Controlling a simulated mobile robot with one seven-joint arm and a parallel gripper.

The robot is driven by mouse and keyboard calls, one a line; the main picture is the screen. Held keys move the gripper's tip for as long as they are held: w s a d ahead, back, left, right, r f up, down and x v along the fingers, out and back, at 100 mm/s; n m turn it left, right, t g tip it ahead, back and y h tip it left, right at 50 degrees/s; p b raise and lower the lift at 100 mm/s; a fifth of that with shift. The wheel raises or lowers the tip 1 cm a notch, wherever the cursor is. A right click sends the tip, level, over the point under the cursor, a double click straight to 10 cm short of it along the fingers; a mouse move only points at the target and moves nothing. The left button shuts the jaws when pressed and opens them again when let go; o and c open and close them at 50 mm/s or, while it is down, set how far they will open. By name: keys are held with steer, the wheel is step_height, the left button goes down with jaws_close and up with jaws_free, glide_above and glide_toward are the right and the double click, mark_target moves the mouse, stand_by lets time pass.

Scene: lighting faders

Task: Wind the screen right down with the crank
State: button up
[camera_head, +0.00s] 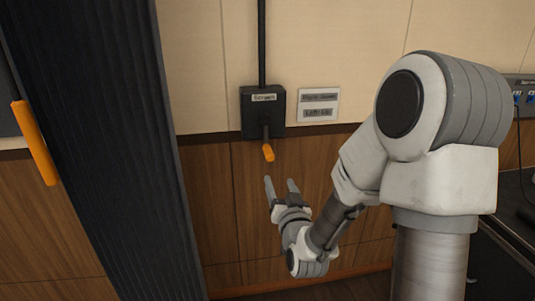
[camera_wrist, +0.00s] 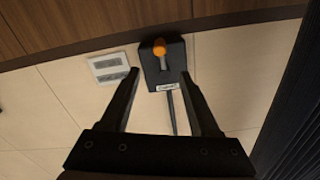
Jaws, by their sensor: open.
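The crank is on a black wall box (camera_head: 250,112) labelled "Screen". Its short dark arm hangs down and ends in an orange handle (camera_head: 268,152). My gripper (camera_head: 281,183) is open and empty, a little below the handle and apart from it. In the wrist view the orange handle (camera_wrist: 159,48) is seen end-on in front of the black box (camera_wrist: 152,72), beyond and between my open fingertips (camera_wrist: 160,73). No screen can be made out for certain in either view.
A sign plate (camera_head: 319,104) with two lines, seemingly "Right: Down" and "Left: Up", is right of the box. A black rod (camera_head: 262,45) runs up from the box. A dark ribbed curtain (camera_head: 105,140) and an orange bar (camera_head: 35,143) are at left. A dark desk stands at right.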

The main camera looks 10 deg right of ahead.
mark_target(269, 154)
steer(key=w, duration=1.6)
steer(key=shift+w+b, duration=0.3)
steer(key=shift+b, duration=0.05)
jaws_close()
stand_by(0.6)
